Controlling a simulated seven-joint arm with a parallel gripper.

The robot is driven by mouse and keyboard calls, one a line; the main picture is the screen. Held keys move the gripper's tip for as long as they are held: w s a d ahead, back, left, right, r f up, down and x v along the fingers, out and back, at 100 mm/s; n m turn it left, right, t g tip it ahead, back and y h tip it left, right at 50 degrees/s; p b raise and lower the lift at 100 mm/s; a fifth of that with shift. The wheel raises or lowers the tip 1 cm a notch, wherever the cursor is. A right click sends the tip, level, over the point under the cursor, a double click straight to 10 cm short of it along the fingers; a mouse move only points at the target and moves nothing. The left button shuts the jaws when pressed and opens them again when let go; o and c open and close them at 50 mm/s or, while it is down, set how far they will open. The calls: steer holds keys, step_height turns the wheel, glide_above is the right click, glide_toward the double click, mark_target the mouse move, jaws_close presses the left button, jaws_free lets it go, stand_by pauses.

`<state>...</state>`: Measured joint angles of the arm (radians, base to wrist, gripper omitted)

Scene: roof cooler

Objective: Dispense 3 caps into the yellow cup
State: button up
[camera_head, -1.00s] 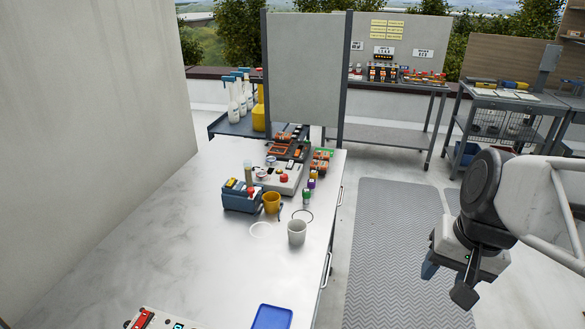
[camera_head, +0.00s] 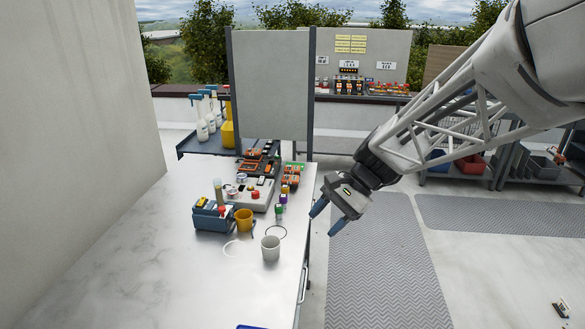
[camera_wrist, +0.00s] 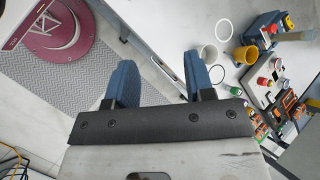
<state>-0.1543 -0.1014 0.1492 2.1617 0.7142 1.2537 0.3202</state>
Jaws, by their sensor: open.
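The yellow cup (camera_head: 244,217) stands upright on the metal table, just right of a blue device (camera_head: 212,217) with a red button and an upright clear tube (camera_head: 218,190). I cannot make out any caps. In the wrist view the yellow cup (camera_wrist: 246,57) is at the upper right, beside the blue device (camera_wrist: 262,29). My gripper (camera_head: 328,217) is open and empty, in the air off the right edge of the table. Its two blue fingers also show apart in the wrist view (camera_wrist: 158,62).
A white cup (camera_head: 271,250) stands in front of the yellow cup, near the table's right edge. A grey box (camera_head: 257,195) with a red button stands behind. Small coloured bottles (camera_head: 280,210) and orange-black items (camera_head: 291,181) stand to the right. The table's front left is bare.

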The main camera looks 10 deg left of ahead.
steer(key=w+a+f+m+g+y, duration=0.1)
steer(key=w+a+f+m+y, duration=0.15)
steer(key=w+a, duration=0.4)
steer(key=w+a+f+m+g+y, duration=0.1)
steer(key=w+a+f+g+y, duration=0.15)
steer(key=w+a, duration=0.4)
steer(key=m+y, duration=0.4)
glide_toward(222, 208)
steer(key=a, duration=0.2)
steer(key=shift+s+a+f, duration=0.1)
steer(key=shift+s+f, duration=0.25)
steer(key=shift+a, duration=0.1)
steer(key=shift+x, duration=3.75)
steer(key=shift+r, duration=0.1)
steer(key=shift+c, duration=0.2)
jaws_close()
